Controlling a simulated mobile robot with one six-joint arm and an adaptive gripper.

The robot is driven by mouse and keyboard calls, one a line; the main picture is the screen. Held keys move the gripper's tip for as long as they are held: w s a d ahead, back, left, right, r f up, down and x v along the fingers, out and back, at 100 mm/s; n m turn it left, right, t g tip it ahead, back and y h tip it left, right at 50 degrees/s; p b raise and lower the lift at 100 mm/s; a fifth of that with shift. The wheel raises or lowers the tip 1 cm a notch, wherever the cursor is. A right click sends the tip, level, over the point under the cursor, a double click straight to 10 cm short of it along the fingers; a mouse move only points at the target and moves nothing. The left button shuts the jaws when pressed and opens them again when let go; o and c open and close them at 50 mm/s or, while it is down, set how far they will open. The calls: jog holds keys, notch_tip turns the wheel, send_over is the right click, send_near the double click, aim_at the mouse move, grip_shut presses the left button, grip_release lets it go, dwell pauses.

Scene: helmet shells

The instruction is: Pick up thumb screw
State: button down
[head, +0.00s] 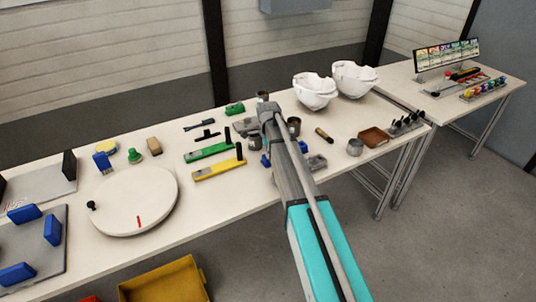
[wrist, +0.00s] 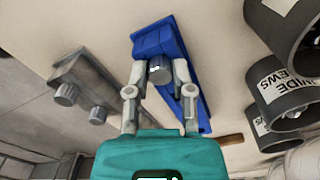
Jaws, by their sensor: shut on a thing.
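In the wrist view, my gripper (wrist: 161,73) is closed around a grey knurled thumb screw (wrist: 160,70), with one finger on each side of it. A blue block-like fixture (wrist: 157,38) lies directly behind the screw; I cannot tell whether the screw still touches it. Two similar grey knobs (wrist: 66,95) show at a grey metal block (wrist: 88,75) to the left. In the head view, my own arm hides the gripper and the held screw; bits of blue (head: 265,160) show beside the arm.
Dark cups with white labels (wrist: 285,90) stand close on the right in the wrist view. In the head view, white helmet shells (head: 314,90), a brown tray (head: 373,138) and green (head: 208,151) and yellow (head: 218,170) tools surround the arm. A round white turntable (head: 130,200) stands left.

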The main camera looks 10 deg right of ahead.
jog(key=shift+r, duration=0.1)
jog(key=shift+r+p, duration=0.95)
jog(key=shift+p, duration=0.05)
jog(key=s+d+r+p, duration=0.2)
jog(key=s+r+p, duration=0.9)
jog(key=s, duration=0.2)
jog(key=shift+s+d, duration=0.25)
jog(key=shift+s, duration=0.15)
jog(key=shift+r, duration=0.1)
jog(key=shift+r+p, duration=2.35)
jog(key=shift+p, duration=0.15)
jog(key=shift+w+d+f, duration=0.1)
